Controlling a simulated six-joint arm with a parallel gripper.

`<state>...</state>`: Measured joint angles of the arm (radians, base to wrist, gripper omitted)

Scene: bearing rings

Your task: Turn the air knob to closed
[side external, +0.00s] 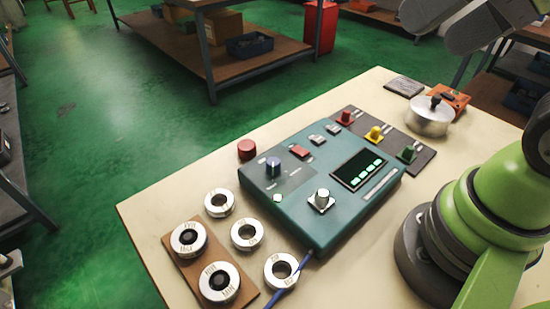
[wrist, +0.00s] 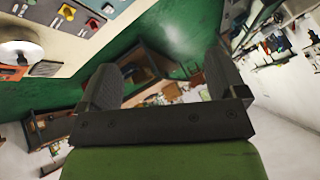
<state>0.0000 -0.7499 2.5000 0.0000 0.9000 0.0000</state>
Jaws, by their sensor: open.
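Red (side external: 345,117), yellow (side external: 374,133) and green (side external: 407,153) knobs stand in a row on a dark panel (side external: 424,163) at the console's far side. A blue knob (side external: 273,168) and a pale knob (side external: 322,198) are on the teal console (side external: 345,215). The labels are too small to read, so I cannot tell which knob is air. The wrist view shows the red (wrist: 93,23) and yellow (wrist: 67,12) knobs at upper left. My gripper (wrist: 165,75) is open and empty, raised away from the knobs. Its fingers appear at the side view's upper right, partly cut off.
A metal pot (side external: 430,118) and an orange box (side external: 453,99) stand beside the dark panel. Several metal rings lie at the front, two on a brown board (side external: 232,272). A blue cable (side external: 291,284) leaves the console. A red round button (side external: 247,149) sits at its left.

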